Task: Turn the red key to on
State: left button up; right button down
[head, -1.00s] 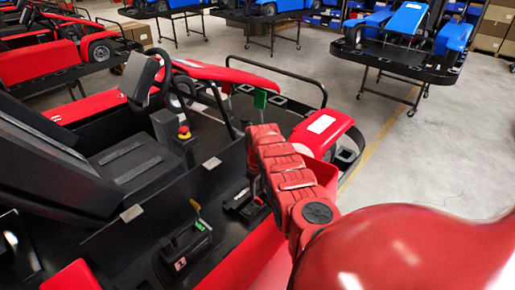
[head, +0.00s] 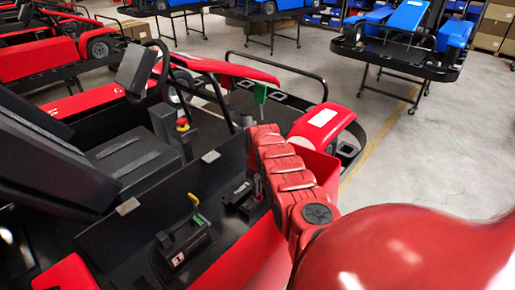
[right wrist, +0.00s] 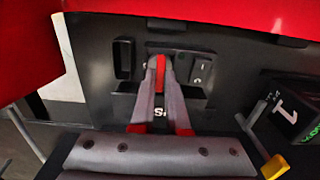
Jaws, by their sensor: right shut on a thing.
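The red key (right wrist: 160,72) stands in a black switch panel (right wrist: 199,72) in the right wrist view. My right gripper (right wrist: 160,85) is shut on the key, with a finger on each side of it. The panel carries markings at the right of the key, too small to read surely. In the head view my right gripper (head: 256,186) reaches down to the small black unit (head: 236,194) on the kart's side. The red arm hides most of the key there. My left gripper is not in view.
A black box marked 1 (head: 180,252) with a yellow lever (head: 193,198) sits near the key. It also shows in the right wrist view (right wrist: 288,112). A seat, a steering wheel (head: 140,70) and a red-yellow button (head: 183,125) are further left.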

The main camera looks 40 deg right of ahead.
jog(key=shift+r+m+p, duration=0.1)
jog(key=shift+m+p, duration=0.45)
jog(key=shift+m, duration=0.55)
jog(key=shift+w+m, duration=0.1)
jog(key=shift+m, duration=0.9)
jog(key=c, duration=1.2)
grip_release()
jog(key=shift+d, duration=0.1)
jog(key=o, duration=0.4)
jog(key=shift+c, duration=0.2)
